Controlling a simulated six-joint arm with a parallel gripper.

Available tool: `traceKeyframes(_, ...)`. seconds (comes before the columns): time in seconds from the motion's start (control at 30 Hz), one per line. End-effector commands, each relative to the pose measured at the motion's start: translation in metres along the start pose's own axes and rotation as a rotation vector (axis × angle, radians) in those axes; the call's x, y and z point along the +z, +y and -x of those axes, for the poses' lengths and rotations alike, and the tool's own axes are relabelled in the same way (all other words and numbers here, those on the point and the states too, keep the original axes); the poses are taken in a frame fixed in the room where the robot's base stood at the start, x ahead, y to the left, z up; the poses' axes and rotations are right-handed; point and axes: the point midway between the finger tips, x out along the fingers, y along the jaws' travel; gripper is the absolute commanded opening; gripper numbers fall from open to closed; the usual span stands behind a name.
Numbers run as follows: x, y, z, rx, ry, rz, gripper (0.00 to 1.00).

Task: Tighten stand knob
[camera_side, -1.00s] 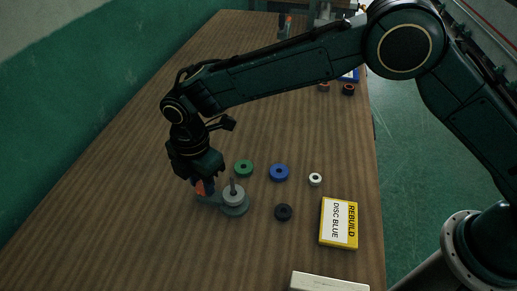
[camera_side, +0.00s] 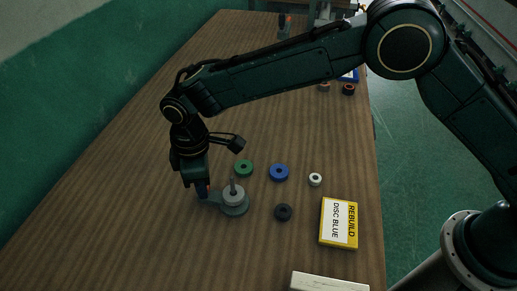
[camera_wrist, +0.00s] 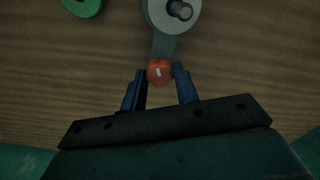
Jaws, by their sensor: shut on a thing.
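The stand (camera_side: 236,208) is a grey-green round base with an upright post and a pale grey disc (camera_side: 233,193) around the post. A flat arm runs from the base to an orange-red knob (camera_wrist: 160,72) with a white mark, seen in the wrist view. The stand's arm (camera_wrist: 165,46) also shows there. My gripper (camera_wrist: 160,80) is shut on the knob, with one blue finger on each side. In the side view my gripper (camera_side: 202,190) points down at the left end of the stand, and the fingers hide the knob.
Loose discs lie right of the stand: green (camera_side: 244,168), blue (camera_side: 279,172), white (camera_side: 315,180) and black (camera_side: 284,212). A yellow card reading "REBUILD DISC BLUE" (camera_side: 339,222) lies further right. A pale box (camera_side: 328,283) is at the near edge. The table left of the stand is clear.

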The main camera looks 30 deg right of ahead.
Motion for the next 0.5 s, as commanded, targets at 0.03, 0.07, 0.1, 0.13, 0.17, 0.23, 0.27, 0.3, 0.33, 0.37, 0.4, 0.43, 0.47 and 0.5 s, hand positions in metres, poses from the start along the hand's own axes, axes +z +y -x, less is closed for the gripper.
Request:
traceKeyframes(0.03, -0.0001, 0.0000, 0.0008, 0.000, 0.000, -0.043, 0.07)
traceKeyframes(0.07, -0.0001, 0.0001, 0.0008, 0.000, 0.000, -0.072, 0.07)
traceKeyframes(0.1, -0.0001, 0.0001, 0.0008, 0.000, 0.000, -0.110, 0.07)
traceKeyframes(0.13, -0.0001, 0.0001, 0.0008, 0.000, 0.001, -0.138, 0.07)
traceKeyframes(0.17, -0.0001, 0.0001, 0.0008, 0.000, 0.001, -0.167, 0.07)
traceKeyframes(0.23, -0.0001, 0.0001, 0.0008, 0.000, 0.001, -0.233, 0.07)
traceKeyframes(0.27, -0.0001, 0.0001, 0.0008, 0.000, 0.001, -0.262, 0.07)
traceKeyframes(0.3, -0.0001, 0.0001, 0.0009, 0.000, 0.001, -0.299, 0.07)
traceKeyframes(0.33, -0.0001, 0.0001, 0.0009, 0.000, 0.001, -0.328, 0.07)
traceKeyframes(0.37, -0.0001, 0.0001, 0.0009, 0.000, 0.001, -0.357, 0.07)
traceKeyframes(0.4, -0.0002, 0.0001, 0.0009, 0.000, 0.001, -0.394, 0.07)
traceKeyframes(0.43, -0.0002, 0.0001, 0.0009, 0.000, 0.001, -0.423, 0.07)
traceKeyframes(0.47, -0.0002, 0.0001, 0.0009, 0.000, 0.001, -0.452, 0.07)
traceKeyframes(0.5, -0.0002, 0.0001, 0.0010, 0.000, 0.001, -0.489, 0.07)
